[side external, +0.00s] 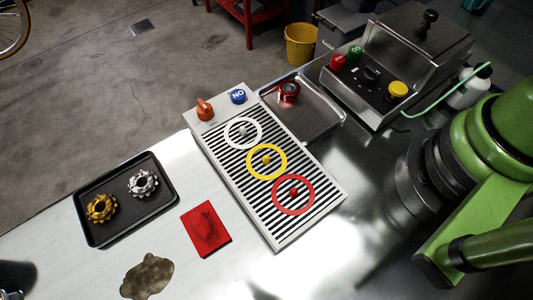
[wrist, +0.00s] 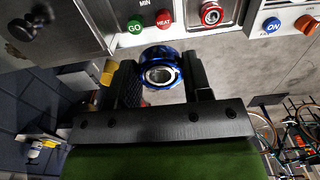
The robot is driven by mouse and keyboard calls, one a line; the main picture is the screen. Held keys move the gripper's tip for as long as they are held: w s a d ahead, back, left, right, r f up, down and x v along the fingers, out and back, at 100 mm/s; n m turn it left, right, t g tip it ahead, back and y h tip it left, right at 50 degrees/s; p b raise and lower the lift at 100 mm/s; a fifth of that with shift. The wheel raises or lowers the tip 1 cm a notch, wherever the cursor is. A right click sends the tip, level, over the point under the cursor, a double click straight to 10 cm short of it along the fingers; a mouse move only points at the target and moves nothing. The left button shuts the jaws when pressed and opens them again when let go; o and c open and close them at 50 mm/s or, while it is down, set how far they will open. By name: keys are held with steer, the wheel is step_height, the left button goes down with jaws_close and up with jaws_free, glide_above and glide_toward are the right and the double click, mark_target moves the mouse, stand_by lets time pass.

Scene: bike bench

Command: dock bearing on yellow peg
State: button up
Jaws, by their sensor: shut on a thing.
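The striped board (side external: 218,148) carries a yellow peg (side external: 266,160) inside a yellow ring, between a white-ringed peg (side external: 243,132) and a red-ringed peg (side external: 293,193). All three pegs look bare. In the wrist view, my gripper (wrist: 161,74) is shut on a blue bearing (wrist: 158,52) with a silver inner ring, held between the black fingers. A red bearing (side external: 289,87) sits in the metal tray behind the board, and shows at the top of the wrist view (wrist: 211,13). My gripper and the blue bearing are outside the side view.
A control box (side external: 385,72) with red, green and yellow buttons stands beyond the metal tray (side external: 320,113). A blue button (side external: 238,96) and orange knob (side external: 204,109) top the board.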

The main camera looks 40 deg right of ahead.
stand_by(0.5)
glide_above(267, 157)
steer(key=f, duration=0.6)
steer(key=shift+w+d, duration=0.2)
steer(key=shift+s+a+f, duration=0.2)
steer(key=shift+f, duration=2.8)
steer(key=shift+f, duration=0.6)
steer(key=o, duration=0.7)
steer(key=shift+c, duration=0.2)
